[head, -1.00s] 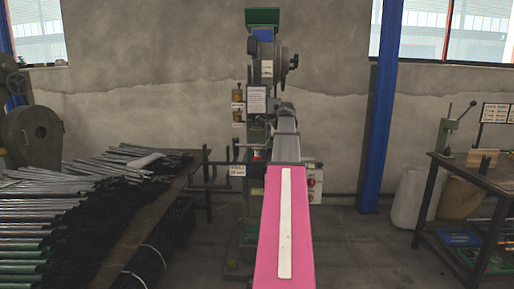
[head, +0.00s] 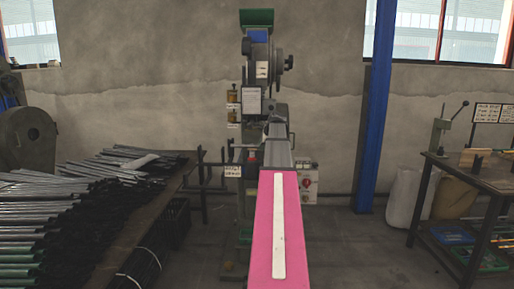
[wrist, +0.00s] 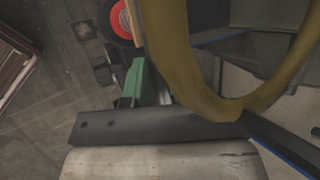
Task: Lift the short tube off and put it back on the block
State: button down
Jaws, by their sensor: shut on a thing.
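My gripper is shut on the tube, though the contact is not clearly seen. In the head view, the gripper and tube are too small and hidden to make out. I cannot pick out the block for certain in either view.
A rivet press (head: 262,70) stands straight ahead against the wall. A thick yellow curved part (wrist: 185,70) crosses the wrist view close up. A bench with stacked dark tubes (head: 80,200) is at left. A workbench (head: 470,175) is at right, beyond a blue post (head: 375,100).

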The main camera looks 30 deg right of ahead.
jog(key=shift+r, duration=0.35)
jog(key=s+d, duration=0.2)
jog(key=s, duration=1.6)
jog(key=shift+d+r, duration=0.25)
jog(key=shift+r, duration=0.15)
jog(key=shift+w+r, duration=0.1)
jog(key=shift+r, duration=0.1)
jog(key=shift+r, duration=1.05)
jog(key=s+a, duration=0.7)
jog(key=s, duration=0.6)
jog(key=shift+a, duration=0.4)
jog(key=shift+w, duration=0.1)
